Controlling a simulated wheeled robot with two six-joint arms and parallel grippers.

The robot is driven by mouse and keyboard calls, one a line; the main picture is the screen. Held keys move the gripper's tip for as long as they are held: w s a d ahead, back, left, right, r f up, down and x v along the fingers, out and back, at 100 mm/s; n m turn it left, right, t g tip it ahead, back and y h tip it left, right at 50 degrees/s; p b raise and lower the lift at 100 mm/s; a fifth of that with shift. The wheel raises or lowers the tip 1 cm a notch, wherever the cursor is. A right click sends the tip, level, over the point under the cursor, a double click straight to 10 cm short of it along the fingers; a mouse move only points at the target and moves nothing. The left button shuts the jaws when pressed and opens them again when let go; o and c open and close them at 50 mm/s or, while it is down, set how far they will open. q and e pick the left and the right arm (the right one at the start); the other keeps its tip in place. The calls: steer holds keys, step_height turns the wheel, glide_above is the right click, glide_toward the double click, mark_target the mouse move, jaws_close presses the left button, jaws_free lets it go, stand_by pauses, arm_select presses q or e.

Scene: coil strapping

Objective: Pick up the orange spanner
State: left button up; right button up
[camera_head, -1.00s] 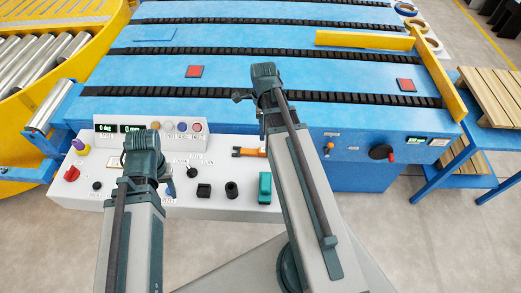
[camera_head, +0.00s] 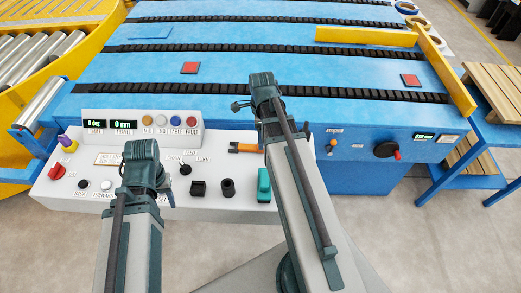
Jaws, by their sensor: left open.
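The orange spanner (camera_head: 246,147) lies on the white control panel near its back edge, beside my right arm. Its dark end points left; its right end is partly hidden by my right arm. My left gripper (camera_head: 168,196) is low over the panel, left of the spanner and apart from it. It is open, but mostly hidden behind its own wrist. My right gripper (camera_head: 240,104) is small in view, at the front edge of the blue bed, above and behind the spanner. Its jaws are not clear.
The white panel (camera_head: 205,213) carries a red knob (camera_head: 57,171), black knobs, a green block (camera_head: 264,185) and a raised display box (camera_head: 140,114). The blue bed (camera_head: 250,65) with black belts lies behind. A yellow rail (camera_head: 366,37) is at the back right.

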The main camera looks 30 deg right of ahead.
mark_target(256, 147)
steer(key=shift+f+b, duration=2.55)
steer(key=shift+f, duration=0.1)
steer(key=shift+r, duration=0.1)
jaws_close()
